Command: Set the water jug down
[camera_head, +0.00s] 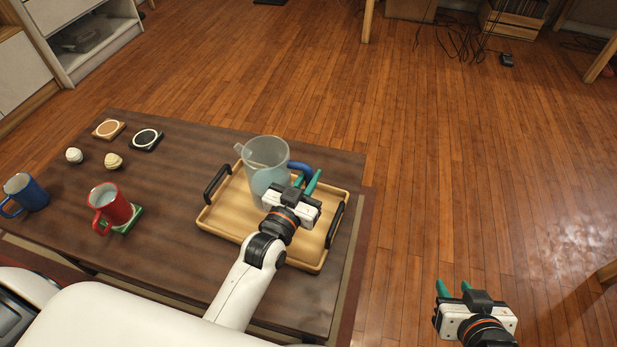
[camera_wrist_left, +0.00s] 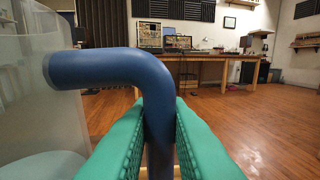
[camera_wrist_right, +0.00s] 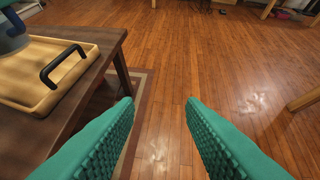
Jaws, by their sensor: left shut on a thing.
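The water jug (camera_head: 264,155) is clear, with pale blue water low inside and a blue handle (camera_wrist_left: 110,68). It is upright at the tray's middle; I cannot tell whether its base touches the wooden tray (camera_head: 226,216). My left gripper (camera_head: 306,183) is shut on the jug's handle, which stands between its green fingers in the left wrist view. The jug's lower right side is partly hidden by my left gripper. My right gripper (camera_head: 455,288) is open and empty, off the table's right side. The tray also shows in the right wrist view (camera_wrist_right: 30,92).
The dark table (camera_head: 172,255) also holds a red mug (camera_head: 113,208) on a green coaster (camera_head: 135,214), a blue mug (camera_head: 32,192), two coasters (camera_head: 109,128) (camera_head: 146,138) and two small pale balls (camera_head: 74,155) (camera_head: 114,160). The tray has black handles (camera_head: 335,224). Open floor lies right.

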